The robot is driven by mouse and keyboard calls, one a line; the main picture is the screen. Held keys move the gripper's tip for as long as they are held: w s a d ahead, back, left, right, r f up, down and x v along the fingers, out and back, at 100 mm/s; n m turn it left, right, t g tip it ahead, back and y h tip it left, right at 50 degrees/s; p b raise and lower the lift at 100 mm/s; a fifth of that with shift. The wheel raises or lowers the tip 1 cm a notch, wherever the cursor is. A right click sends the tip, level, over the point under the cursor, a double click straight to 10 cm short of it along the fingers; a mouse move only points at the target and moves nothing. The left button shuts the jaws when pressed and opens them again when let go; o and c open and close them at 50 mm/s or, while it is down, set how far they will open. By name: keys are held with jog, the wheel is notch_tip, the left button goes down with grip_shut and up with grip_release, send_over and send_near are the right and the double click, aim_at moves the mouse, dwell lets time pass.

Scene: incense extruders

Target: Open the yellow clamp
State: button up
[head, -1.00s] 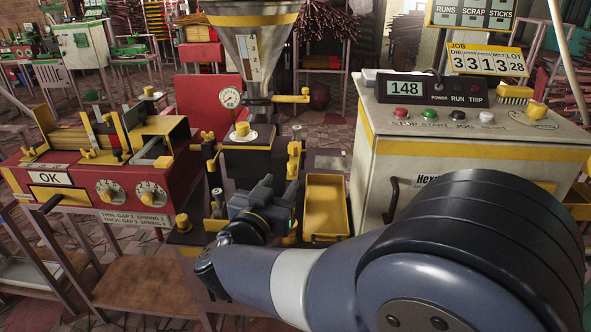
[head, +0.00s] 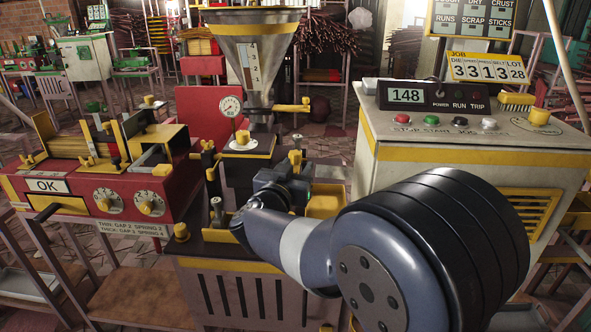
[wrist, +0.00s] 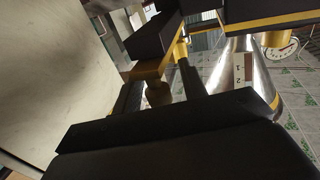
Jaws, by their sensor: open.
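My gripper (head: 279,186) is open at the extruder bench, in front of the hopper. A yellow-and-dark upright fitting (head: 296,158), which may be the yellow clamp, stands just behind it; I cannot tell whether they touch. I cannot tell which belongs to the clamp. Its state is unclear, as my wrist and gripper hide part of this area.
The metal hopper (head: 253,55) and pressure gauge (head: 230,105) rise behind the gripper. A beige control cabinet (head: 470,165) stands close on the right. A red machine (head: 85,190) stands left. A yellow tray (head: 325,203) is partly hidden behind my arm.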

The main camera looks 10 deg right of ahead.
jog(key=shift+c, duration=0.2)
grip_shut()
dwell(0.3)
jog(key=shift+s+a+p, duration=0.2)
jog(key=shift+s+p, duration=0.4)
jog(key=shift+p, duration=0.25)
jog(key=shift+o, duration=0.2)
grip_release()
jog(key=p+v, duration=0.1)
jog(key=v, duration=0.9)
jog(key=shift+s+a+p, duration=0.2)
jog(key=shift+s+p, duration=0.15)
